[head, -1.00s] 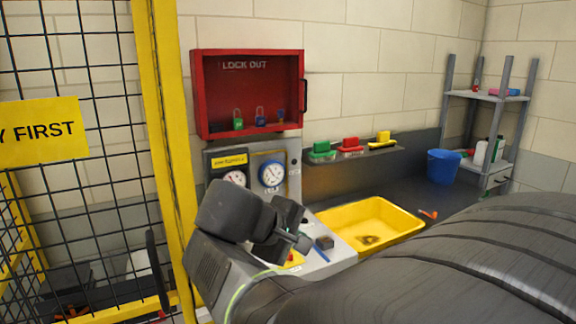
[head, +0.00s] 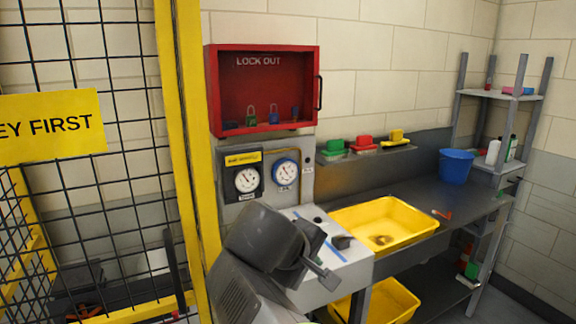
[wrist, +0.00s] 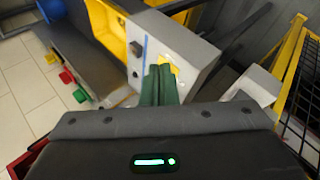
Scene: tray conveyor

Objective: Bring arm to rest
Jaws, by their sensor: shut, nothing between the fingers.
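My gripper (head: 328,280) is in the lower middle of the head view, in front of the grey control console (head: 355,262). Its fingers are together with nothing between them. In the wrist view my gripper (wrist: 160,70) shows as two green fingers side by side, over the console top (wrist: 180,45). From the wrist picture I cannot tell how far the fingertips are above the console. My dark forearm fills the lower middle of the head view and hides part of the console.
A yellow mesh fence (head: 183,130) stands left. The red lockout box (head: 264,133) holds several padlocks above two gauges (head: 285,172). A yellow basin (head: 400,238) sits on the dark bench (head: 465,210), with a blue bucket (head: 456,166) and grey shelf (head: 480,97) at right.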

